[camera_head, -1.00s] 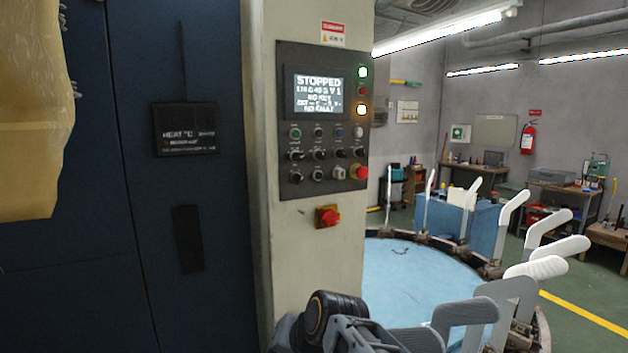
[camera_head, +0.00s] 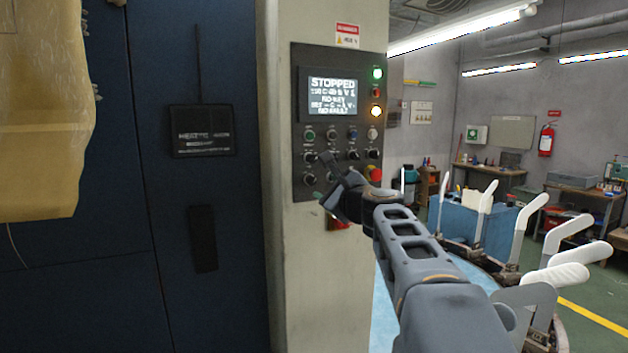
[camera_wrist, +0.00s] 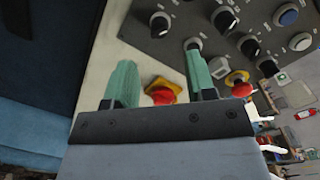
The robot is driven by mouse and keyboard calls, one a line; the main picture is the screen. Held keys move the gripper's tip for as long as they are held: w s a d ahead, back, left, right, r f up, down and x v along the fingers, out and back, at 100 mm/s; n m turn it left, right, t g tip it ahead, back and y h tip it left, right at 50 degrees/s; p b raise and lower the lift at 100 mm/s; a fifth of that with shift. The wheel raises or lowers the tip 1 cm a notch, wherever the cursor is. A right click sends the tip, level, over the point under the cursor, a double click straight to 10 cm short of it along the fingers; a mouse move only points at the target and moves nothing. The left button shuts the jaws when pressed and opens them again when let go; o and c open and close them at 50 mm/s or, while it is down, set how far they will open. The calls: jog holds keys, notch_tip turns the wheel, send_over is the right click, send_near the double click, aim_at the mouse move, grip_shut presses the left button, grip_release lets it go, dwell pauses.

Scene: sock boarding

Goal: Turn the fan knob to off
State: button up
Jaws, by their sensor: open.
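The grey control panel (camera_head: 297,60) stands on a pale column, its display reading STOPPED. Several black knobs sit in its lower rows, one of them (camera_head: 309,179) at the lower left; their labels are too small for me to tell which is the fan knob. In the wrist view, black knobs (camera_wrist: 160,23) with pale pointer marks show along the top. My gripper (camera_head: 326,180) is raised in front of the panel's lower part and hides some controls. Its green fingers are apart and empty in the wrist view (camera_wrist: 160,72), with no knob between them.
A red rotary switch (camera_wrist: 162,92) on a yellow plate sits below the panel, seen between my fingers. A red emergency stop (camera_wrist: 238,80) is near the right finger. A dark blue cabinet (camera_head: 60,270) stands left; white sock forms (camera_head: 565,275) ring the right.

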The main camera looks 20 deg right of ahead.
aim_at(314, 182)
jog(key=w, duration=0.2)
jog(key=w+p, duration=0.1)
jog(key=w, duration=0.4)
jog(key=shift+w+a, duration=0.25)
jog(key=c, duration=0.9)
